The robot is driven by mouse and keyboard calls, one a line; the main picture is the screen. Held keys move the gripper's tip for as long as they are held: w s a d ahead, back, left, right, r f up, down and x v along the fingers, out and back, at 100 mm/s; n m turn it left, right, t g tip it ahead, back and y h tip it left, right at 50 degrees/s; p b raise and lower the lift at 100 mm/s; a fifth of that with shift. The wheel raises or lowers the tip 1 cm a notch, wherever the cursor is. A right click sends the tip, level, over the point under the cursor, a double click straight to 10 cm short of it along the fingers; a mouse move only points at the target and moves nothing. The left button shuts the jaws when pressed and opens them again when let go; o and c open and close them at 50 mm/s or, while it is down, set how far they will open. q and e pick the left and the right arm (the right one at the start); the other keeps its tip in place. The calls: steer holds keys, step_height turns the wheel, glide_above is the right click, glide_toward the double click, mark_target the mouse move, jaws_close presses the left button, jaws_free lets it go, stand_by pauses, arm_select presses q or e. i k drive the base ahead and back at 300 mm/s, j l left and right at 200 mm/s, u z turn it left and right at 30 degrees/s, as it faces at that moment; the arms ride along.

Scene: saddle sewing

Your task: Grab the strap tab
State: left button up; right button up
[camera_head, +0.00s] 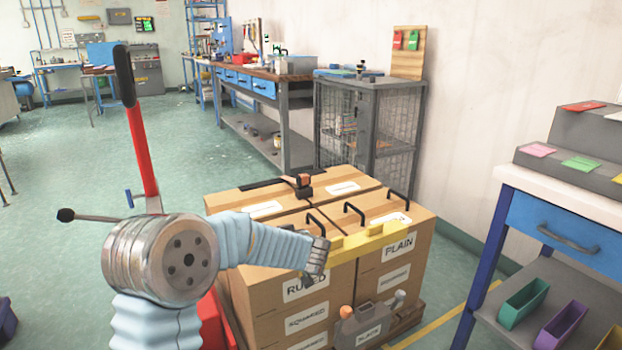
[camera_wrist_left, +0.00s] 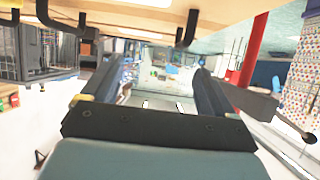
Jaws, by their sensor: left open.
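A dark strap (camera_head: 262,184) lies across the top of the cardboard boxes (camera_head: 250,245). A small brown-and-black piece (camera_head: 303,182), which may be the strap tab, stands on the top near its right end. My left gripper (camera_head: 318,262) is at the front upper edge of the boxes, nearer to me than that piece and apart from it. In the left wrist view, the two fingers of my left gripper (camera_wrist_left: 156,72) are spread with nothing visible between them. I cannot make out the tab for certain in that view. My right gripper is not in view.
Black handles (camera_head: 354,211) rise from the box tops. A yellow bar (camera_head: 370,241) runs along their front edge, and a grey unit with two knobs (camera_head: 366,325) sits lower in front. A wire cage (camera_head: 366,125) stands behind. A blue-drawer bench (camera_head: 560,225) is at right.

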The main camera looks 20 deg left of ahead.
mark_target(302, 180)
steer(key=i, duration=1.1)
